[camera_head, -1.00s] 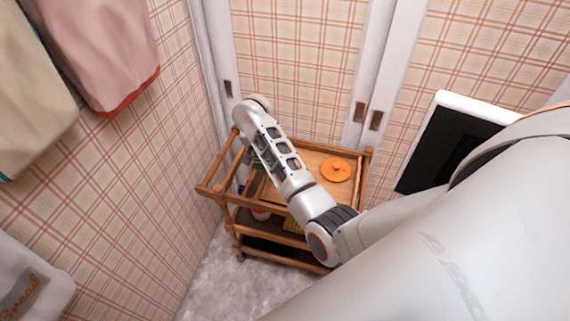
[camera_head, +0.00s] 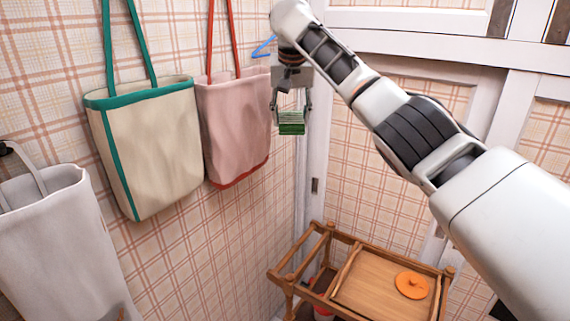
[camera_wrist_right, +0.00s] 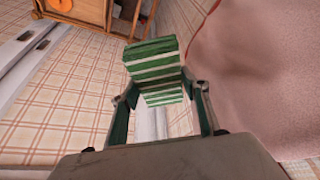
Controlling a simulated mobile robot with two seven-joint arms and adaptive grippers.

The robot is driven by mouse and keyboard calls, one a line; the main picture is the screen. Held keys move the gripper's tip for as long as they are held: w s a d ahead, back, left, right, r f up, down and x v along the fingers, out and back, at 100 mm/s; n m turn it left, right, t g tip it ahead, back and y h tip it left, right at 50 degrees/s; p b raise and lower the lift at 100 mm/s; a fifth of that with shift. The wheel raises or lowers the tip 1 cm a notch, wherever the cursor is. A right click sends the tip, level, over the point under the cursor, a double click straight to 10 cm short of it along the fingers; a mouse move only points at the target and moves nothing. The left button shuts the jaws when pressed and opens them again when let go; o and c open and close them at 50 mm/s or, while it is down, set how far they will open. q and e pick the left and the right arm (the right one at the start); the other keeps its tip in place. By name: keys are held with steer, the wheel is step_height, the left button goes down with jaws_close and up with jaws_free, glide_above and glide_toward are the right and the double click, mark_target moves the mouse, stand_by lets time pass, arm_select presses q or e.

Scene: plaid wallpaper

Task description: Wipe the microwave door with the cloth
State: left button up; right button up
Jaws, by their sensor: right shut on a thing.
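My right gripper (camera_head: 290,110) is shut on the cloth (camera_head: 291,123), a small folded block with green and white stripes. It holds the cloth up in the air, near the wall corner and beside the pink bag. In the right wrist view the cloth (camera_wrist_right: 155,68) sits between the two fingers of the right gripper (camera_wrist_right: 160,108), with its striped edges facing the camera. The microwave does not show clearly in any view now. My left gripper is not in view.
A wooden cart (camera_head: 350,247) with an orange lid (camera_head: 411,285) on its tray stands at the lower right. A pink bag (camera_head: 236,125), a cream bag with green trim (camera_head: 150,145) and a white bag (camera_head: 60,235) hang on the left wall. White-framed doors (camera_head: 400,50) stand behind.

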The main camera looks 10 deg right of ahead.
mark_target(296, 119)
steer(key=r, duration=0.2)
steer(key=s+r, duration=0.1)
steer(key=r, duration=0.4)
steer(key=shift+s+d, duration=0.35)
steer(key=shift+d+r+m, duration=0.15)
steer(key=shift+r+m, duration=0.15)
steer(key=shift+r, duration=0.35)
steer(key=shift+s+r, duration=0.15)
steer(key=shift+r, duration=0.05)
steer(key=shift+r, duration=0.3)
steer(key=shift+v, duration=0.9)
steer(key=shift+s+d, duration=0.1)
steer(key=shift+d, duration=0.05)
steer(key=shift+s+r+m, duration=0.1)
steer(key=shift+r+m, duration=0.15)
steer(key=shift+m, duration=0.05)
